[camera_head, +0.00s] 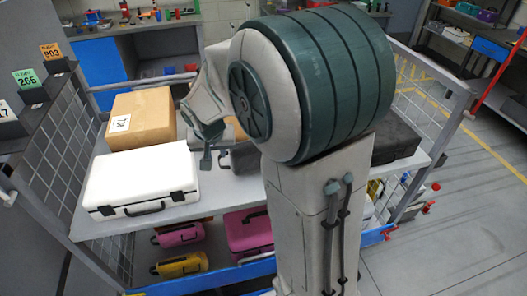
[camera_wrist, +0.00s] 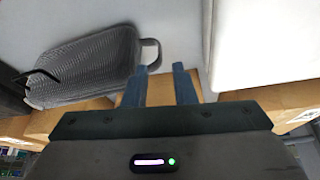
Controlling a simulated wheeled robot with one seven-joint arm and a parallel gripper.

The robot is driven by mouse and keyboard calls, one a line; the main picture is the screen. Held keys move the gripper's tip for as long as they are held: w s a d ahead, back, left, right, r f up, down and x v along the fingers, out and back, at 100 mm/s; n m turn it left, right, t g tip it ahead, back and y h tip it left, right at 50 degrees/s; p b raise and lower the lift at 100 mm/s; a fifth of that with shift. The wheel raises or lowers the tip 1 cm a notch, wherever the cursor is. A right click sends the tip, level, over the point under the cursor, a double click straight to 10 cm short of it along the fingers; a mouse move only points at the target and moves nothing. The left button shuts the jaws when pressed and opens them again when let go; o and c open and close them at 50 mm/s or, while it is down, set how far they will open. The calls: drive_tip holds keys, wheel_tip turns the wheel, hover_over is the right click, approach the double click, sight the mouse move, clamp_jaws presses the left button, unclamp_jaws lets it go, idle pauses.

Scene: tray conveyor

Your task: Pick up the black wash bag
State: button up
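The black wash bag (camera_wrist: 85,70) lies on the pale shelf in the wrist view, left of my fingers. It looks dark grey and ribbed, with a loop handle at its right end and a thin dark strap at its left. My gripper (camera_wrist: 160,69) is open and empty. The left finger is close to the loop handle; I cannot tell whether they touch. In the head view the bag (camera_head: 240,160) shows only in part, because my arm hides much of it. My gripper (camera_head: 206,158) hangs there just left of the bag, near the white case.
A white case (camera_head: 140,175) lies left of my gripper, with a cardboard box (camera_head: 141,118) behind it. A black case (camera_head: 398,140) lies at the right end of the shelf. Mesh side panels (camera_head: 60,150) bound the rack. Pink and yellow cases (camera_head: 180,265) sit on the lower level.

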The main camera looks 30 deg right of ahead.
sight(219, 162)
drive_tip(key=shift+p+x, duration=0.5)
drive_tip(key=shift+x, duration=3.15)
clamp_jaws()
